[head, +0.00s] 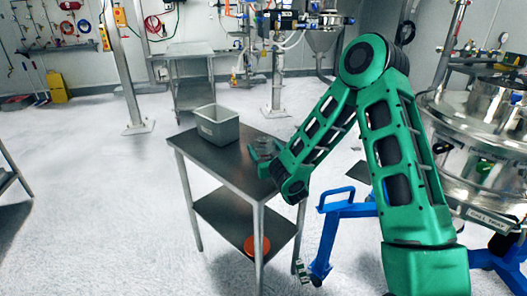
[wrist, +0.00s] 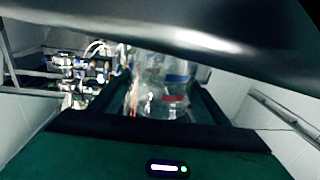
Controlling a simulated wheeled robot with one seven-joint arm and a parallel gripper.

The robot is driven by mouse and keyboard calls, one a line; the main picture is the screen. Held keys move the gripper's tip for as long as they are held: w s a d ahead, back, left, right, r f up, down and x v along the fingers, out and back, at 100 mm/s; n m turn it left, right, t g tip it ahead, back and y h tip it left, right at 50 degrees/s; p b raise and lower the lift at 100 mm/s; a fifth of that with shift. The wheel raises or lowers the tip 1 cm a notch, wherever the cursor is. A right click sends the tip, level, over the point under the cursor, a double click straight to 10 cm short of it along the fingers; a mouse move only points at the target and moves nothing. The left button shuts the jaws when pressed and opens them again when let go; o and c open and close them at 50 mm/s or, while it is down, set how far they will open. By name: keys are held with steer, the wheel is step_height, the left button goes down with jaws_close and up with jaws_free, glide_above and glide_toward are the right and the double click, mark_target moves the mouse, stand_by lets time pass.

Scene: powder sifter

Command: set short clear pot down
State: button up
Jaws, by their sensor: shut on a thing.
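The short clear pot (head: 266,145) is at the right part of the dark table top (head: 193,149) in the head view, partly hidden by my arm. It also shows in the wrist view (wrist: 160,88), see-through, with small blue and red patches seen on or through it. My gripper (head: 262,157) is at the pot, low by the table's right side, and shut on it. In the wrist view the fingers (wrist: 162,98) flank the pot. I cannot tell whether the pot's base touches the table.
A grey open bin (head: 217,128) stands on the table, left of the pot. An orange round thing (head: 257,245) lies on the lower shelf. A blue frame (head: 335,225) and a large steel vessel (head: 485,130) stand to the right. The front left of the table top is bare.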

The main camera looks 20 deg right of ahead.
steer(key=shift+f, duration=0.2)
steer(key=o, duration=1.2)
